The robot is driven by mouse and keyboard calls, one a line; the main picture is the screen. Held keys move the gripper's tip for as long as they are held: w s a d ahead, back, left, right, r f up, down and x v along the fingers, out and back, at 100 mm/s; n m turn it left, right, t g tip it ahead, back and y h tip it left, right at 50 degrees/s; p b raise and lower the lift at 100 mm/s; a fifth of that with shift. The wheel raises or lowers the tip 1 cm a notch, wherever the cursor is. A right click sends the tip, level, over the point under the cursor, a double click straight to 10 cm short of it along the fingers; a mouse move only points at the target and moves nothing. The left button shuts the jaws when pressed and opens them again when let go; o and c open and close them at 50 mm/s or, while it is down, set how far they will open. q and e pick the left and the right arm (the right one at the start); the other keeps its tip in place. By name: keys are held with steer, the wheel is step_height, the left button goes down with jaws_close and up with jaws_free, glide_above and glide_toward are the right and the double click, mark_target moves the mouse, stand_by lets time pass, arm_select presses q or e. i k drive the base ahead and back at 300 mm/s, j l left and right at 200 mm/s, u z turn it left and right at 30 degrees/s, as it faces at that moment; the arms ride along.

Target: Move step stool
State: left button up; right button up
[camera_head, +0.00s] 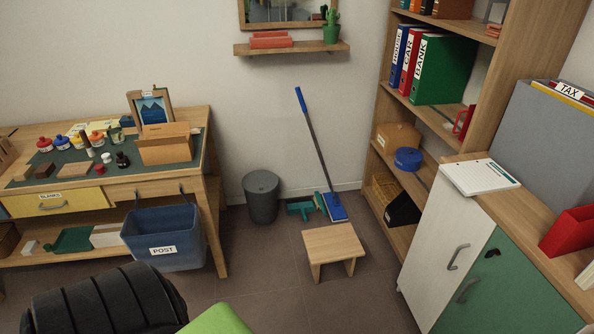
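The step stool (333,244) is a small light wooden stool. It stands upright on the brown tiled floor in the middle of the view, in front of a blue broom or mop and a green dustpan. No gripper is near it or touching it. Neither of my grippers shows in the head view.
A desk (210,190) with a blue POST bin (165,240) stands left. A grey waste bin (261,197), dustpan (300,209) and blue mop (336,207) are behind the stool. Shelves and a cabinet (450,255) line the right. A black rounded object (105,300) and green shape (217,320) fill the lower left.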

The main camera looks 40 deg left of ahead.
mark_target(340, 243)
steer(key=u, duration=1.15)
